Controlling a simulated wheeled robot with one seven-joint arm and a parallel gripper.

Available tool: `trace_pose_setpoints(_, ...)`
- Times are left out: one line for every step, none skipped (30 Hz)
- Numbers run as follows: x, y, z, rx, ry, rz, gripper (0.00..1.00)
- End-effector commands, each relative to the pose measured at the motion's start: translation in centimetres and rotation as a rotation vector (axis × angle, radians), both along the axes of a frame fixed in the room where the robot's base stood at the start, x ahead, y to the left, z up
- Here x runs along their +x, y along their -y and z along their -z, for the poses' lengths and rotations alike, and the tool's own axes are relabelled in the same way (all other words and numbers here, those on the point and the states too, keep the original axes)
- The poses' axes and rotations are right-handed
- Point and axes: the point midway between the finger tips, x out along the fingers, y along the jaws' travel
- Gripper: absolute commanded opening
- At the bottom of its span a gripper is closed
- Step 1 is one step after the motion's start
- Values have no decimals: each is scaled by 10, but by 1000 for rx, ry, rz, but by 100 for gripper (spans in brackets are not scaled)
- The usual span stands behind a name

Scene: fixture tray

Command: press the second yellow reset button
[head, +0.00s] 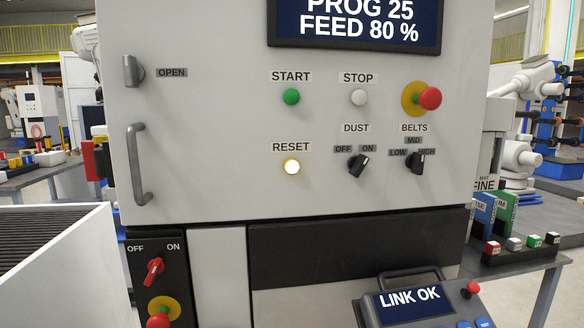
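A machine panel (215,120) faces me. I see only this one button labelled RESET. A green START button (291,97) is above it, and a pale grey STOP button (358,97) is up and to the right. My gripper is not in view, and nothing covers the RESET button.
A red emergency knob (429,98) sticks out at upper right. Two black selectors, DUST (358,163) and BELTS (417,162), lie right of RESET. A door handle (138,165) protrudes at left. A "LINK OK" pendant (415,304) stands below right.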

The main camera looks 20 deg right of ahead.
Motion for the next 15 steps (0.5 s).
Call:
trace_pose_setpoints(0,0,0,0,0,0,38)
trace_pose_setpoints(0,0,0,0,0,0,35)
trace_pose_setpoints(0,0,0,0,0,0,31)
trace_pose_setpoints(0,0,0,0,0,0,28)
trace_pose_setpoints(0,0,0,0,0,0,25)
trace_pose_setpoints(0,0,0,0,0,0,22)
trace_pose_setpoints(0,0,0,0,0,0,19)
trace_pose_setpoints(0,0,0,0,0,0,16)
trace_pose_setpoints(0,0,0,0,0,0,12)
trace_pose_setpoints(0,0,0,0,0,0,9)
trace_pose_setpoints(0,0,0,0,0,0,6)
trace_pose_setpoints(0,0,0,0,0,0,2)
trace_pose_setpoints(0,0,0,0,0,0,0)
trace_pose_setpoints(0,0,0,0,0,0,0)
trace_pose_setpoints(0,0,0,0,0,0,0)
